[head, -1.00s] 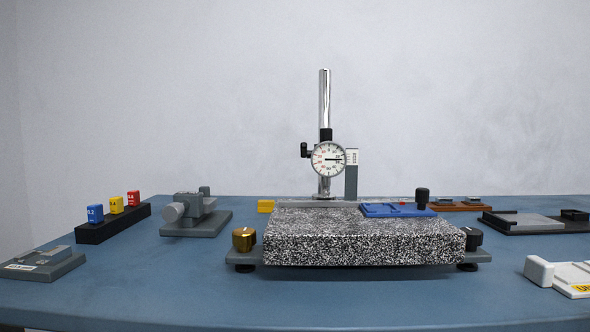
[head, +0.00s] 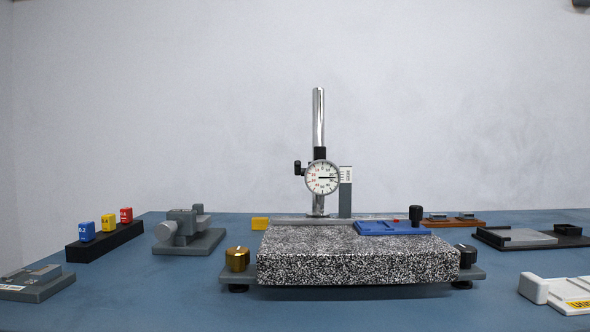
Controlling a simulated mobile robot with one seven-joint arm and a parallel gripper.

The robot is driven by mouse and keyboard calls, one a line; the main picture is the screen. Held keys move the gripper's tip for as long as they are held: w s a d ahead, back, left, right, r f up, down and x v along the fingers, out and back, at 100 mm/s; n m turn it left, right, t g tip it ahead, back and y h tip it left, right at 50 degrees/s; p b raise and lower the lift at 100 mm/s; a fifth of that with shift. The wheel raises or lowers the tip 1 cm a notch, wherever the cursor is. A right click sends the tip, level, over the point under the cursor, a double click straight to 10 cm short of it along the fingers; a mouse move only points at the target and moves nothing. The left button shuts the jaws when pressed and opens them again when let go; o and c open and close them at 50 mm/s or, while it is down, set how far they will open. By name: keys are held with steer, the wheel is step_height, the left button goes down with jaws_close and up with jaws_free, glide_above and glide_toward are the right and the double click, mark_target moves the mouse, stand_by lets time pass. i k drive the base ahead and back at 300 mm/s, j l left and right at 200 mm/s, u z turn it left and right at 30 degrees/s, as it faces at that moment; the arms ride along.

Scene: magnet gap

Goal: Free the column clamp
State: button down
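A chrome column (head: 318,120) stands upright behind the speckled granite block. A black column clamp (head: 320,154) sits around it at mid-height, with a small black knob (head: 298,168) sticking out on its left. A round white dial gauge (head: 322,178) hangs in front of the column, its needle pointing to the right. A grey upright scale (head: 346,190) with a white label stands just right of the gauge. Whether the clamp is tight or loose cannot be seen. My gripper is not in view.
The granite block (head: 358,262) fills the middle, with a brass knob (head: 237,259) at left and a blue plate (head: 388,228) on top. At left are a black rack (head: 104,243) and a grey fixture (head: 188,232). A white fixture (head: 560,292) lies at right.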

mark_target(297, 171)
steer(key=i+l, duration=0.1)
steer(key=l, duration=0.25)
steer(key=i+l, duration=0.15)
steer(key=l, duration=0.2)
steer(key=i+l, duration=0.1)
steer(key=l, duration=0.2)
steer(key=u, duration=1.65)
